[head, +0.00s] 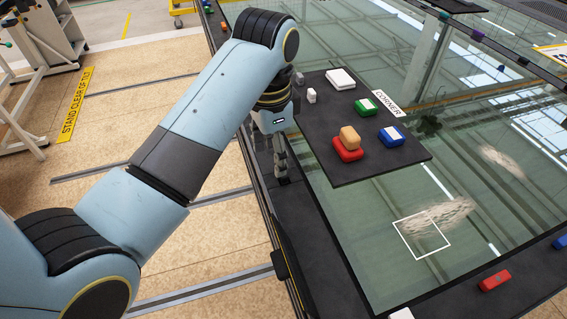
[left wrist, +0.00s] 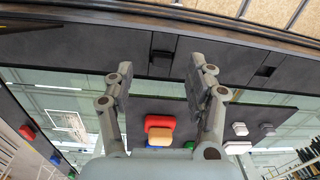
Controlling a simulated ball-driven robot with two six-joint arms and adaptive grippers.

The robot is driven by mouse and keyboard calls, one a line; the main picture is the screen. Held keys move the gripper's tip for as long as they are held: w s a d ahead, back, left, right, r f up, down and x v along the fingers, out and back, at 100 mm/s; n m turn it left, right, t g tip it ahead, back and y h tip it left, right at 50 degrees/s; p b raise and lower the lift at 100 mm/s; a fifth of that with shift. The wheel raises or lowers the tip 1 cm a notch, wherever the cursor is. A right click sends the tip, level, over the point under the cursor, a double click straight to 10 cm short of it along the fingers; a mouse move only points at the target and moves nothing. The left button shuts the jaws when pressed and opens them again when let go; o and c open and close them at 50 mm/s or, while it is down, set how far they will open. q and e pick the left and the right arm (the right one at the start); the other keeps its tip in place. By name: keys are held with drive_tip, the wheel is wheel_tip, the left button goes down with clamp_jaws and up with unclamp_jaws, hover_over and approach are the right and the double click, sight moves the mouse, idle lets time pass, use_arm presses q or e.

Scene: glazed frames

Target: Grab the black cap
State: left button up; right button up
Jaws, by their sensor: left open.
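My left gripper (head: 281,172) points down at the dark border of the glazed frame, beside the black mat's left edge. In the left wrist view its two fingers (left wrist: 162,76) are spread apart with nothing between them. A small dark block (left wrist: 162,54), which looks like the black cap, sits on the dark border just beyond the fingertips, roughly centred between them. It blends with the border, and I cannot be sure it is the cap. In the head view the gripper hides that spot. My right gripper is not in view.
The black mat (head: 345,172) bears a tan block (head: 349,137) on a red one (head: 346,153), a green block (head: 366,107), a blue block (head: 391,136) and white pieces (head: 340,78). Glass with a white square outline lies to the right. A red block (head: 494,281) lies on the near border.

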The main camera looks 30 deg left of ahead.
use_arm(q)
wheel_tip(320, 180, up, 3)
drive_tip(key=w+d+m, duration=0.1)
drive_tip(key=w, duration=0.1)
hover_over(283, 177)
drive_tip(key=f, duration=0.2)
drive_tip(key=w+f, duration=0.1)
drive_tip(key=f, duration=0.1)
drive_tip(key=shift+a+p, duration=0.15)
drive_tip(key=shift+p, duration=0.25)
drive_tip(key=shift+f, duration=0.65)
drive_tip(key=f, duration=0.2)
drive_tip(key=f+p, duration=0.1)
drive_tip(key=f, duration=0.1)
drive_tip(key=shift+w+a+f, duration=0.1)
drive_tip(key=shift+a+f, duration=0.1)
drive_tip(key=shift+f, duration=0.1)
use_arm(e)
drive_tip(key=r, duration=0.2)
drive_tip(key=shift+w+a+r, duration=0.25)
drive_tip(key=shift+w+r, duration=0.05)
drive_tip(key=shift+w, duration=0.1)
use_arm(q)
drive_tip(key=shift+c, duration=0.3)
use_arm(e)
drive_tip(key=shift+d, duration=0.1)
use_arm(q)
drive_tip(key=c, duration=0.8)
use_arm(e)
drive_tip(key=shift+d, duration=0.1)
